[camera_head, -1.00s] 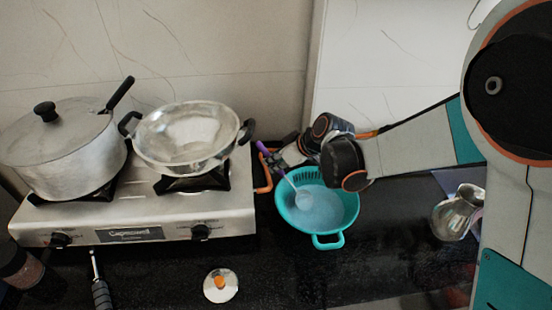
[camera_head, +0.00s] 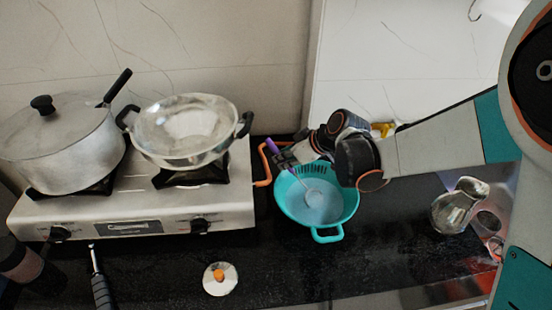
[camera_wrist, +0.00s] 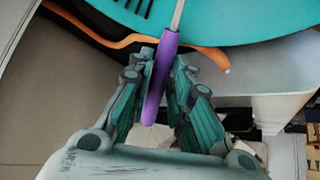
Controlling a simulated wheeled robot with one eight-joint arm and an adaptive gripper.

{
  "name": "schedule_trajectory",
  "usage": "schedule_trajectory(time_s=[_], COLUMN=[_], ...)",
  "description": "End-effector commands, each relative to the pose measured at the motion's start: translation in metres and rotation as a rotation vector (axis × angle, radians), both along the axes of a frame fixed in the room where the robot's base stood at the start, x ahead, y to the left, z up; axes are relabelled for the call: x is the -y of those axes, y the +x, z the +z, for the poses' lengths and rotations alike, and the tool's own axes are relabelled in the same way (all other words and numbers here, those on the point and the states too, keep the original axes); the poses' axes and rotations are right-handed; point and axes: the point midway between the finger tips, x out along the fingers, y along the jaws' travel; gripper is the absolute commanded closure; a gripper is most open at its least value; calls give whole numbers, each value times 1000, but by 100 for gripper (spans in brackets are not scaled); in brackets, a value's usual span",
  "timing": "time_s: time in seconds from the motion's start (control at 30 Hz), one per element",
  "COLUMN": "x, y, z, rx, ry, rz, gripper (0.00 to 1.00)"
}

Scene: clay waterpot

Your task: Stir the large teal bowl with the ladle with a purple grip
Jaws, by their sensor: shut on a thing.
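The large teal bowl (camera_head: 325,235) stands on the dark counter right of the stove. Its wall also shows at the top of the wrist view (camera_wrist: 235,20). The ladle's purple grip (camera_head: 272,146) is held between the fingers of my gripper (camera_head: 284,156). In the wrist view the purple grip (camera_wrist: 160,80) runs between the two fingers of my gripper (camera_wrist: 165,68). The ladle's pale head (camera_head: 315,197) is inside the bowl, near its middle, with the shaft tilted. How deep the head reaches is unclear.
A stove (camera_head: 150,220) with a lidded pot (camera_head: 65,155) and a steel pan (camera_head: 185,130) is at the left. An orange hose (camera_head: 263,180) runs between stove and bowl. A metal jug (camera_head: 458,207) stands right. A small lid (camera_head: 220,279) lies on the front counter.

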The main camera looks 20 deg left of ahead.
Motion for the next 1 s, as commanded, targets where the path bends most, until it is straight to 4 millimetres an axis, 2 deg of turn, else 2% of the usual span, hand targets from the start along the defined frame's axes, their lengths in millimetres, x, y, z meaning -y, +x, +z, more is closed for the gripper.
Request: schedule_trajectory(time_s=[0.03, 0.73, 1.0], x=[0, -1, -14], y=[0, -1, 3], z=[7, 51, 38], rx=[0, 1, -70], ry=[0, 0, -199], rz=[0, 1, 6], gripper=[100, 100, 100])
